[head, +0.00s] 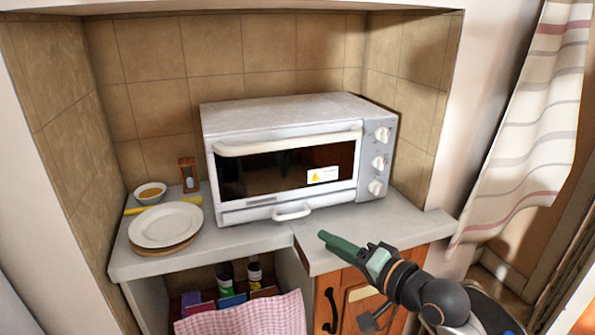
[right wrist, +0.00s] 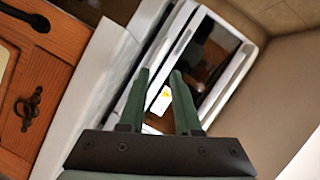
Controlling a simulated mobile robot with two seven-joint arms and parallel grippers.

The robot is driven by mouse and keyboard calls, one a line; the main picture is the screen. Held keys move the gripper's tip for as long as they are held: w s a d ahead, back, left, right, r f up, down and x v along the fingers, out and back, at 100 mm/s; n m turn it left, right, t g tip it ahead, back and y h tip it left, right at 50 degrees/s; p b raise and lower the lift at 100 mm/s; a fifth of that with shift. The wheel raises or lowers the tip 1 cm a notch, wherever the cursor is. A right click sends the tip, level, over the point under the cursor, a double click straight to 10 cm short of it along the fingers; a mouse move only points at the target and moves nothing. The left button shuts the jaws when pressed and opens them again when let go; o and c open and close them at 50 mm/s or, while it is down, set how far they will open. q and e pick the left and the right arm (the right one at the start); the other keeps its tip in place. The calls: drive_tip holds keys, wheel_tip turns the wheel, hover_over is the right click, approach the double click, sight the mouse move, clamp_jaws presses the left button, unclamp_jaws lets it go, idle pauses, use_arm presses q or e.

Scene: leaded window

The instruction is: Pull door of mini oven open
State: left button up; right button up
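The white mini oven (head: 270,108) stands on the counter in the tiled alcove. Its door (head: 265,177) is shut, with dark glass and a yellow-and-white sticker. A long white handle (head: 290,143) runs along the door's top edge. A smaller white handle (head: 292,213) sits below the door. My right gripper (head: 325,238) is in front of the counter, below and in front of the oven, apart from it. In the right wrist view its green fingers (right wrist: 160,73) are spread with nothing held, pointing at the oven door (right wrist: 205,60). My left gripper is not in view.
White plates (head: 165,224), a small bowl (head: 150,192) and an hourglass (head: 188,174) stand left of the oven. An orange wooden cabinet door (head: 340,300) is below the counter (head: 400,240). A checkered cloth (head: 245,317) hangs below at left. A striped curtain (head: 535,120) hangs at right.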

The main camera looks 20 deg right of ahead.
sight(299, 145)
wheel_tip(299, 145, up, 13)
drive_tip(key=w+d+m+t+y, duration=0.2)
drive_tip(key=m+t, duration=0.1)
drive_tip(key=shift+m, duration=0.3)
drive_tip(key=x, duration=1.2)
drive_tip(key=shift+w+a+r, duration=0.15)
drive_tip(key=shift+a+r, duration=0.05)
drive_tip(key=shift+r, duration=0.15)
clamp_jaws()
